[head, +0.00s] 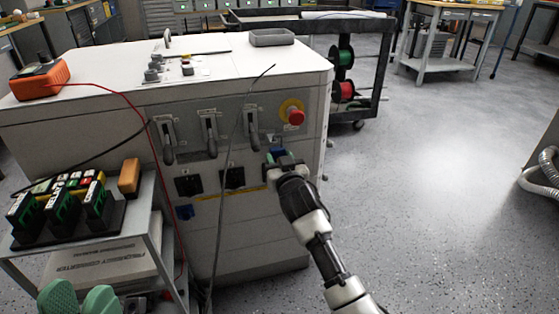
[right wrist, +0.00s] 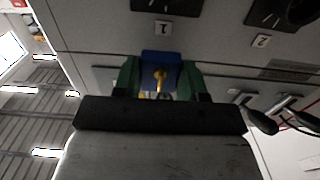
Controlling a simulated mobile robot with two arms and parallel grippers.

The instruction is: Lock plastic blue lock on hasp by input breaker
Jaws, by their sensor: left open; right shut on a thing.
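The plastic blue lock (right wrist: 153,58) is clamped between the green fingers of my right gripper (right wrist: 160,80), with a yellow-gold piece in front of its body. In the head view my right gripper (head: 279,155) is close to the cabinet front, below and right of the rightmost breaker handle (head: 251,128). Two other breaker handles (head: 209,135) (head: 167,140) stand to its left. The hasp and the lock's shackle cannot be made out, so I cannot tell whether they touch. My left gripper (head: 80,300) is low at the left, its green fingers apart and empty.
A red emergency button (head: 296,117) is just above my right gripper. A thin dark cable (head: 228,160) and a red lead (head: 150,125) hang before the cabinet (head: 262,245). A small cart (head: 150,225) stands at left.

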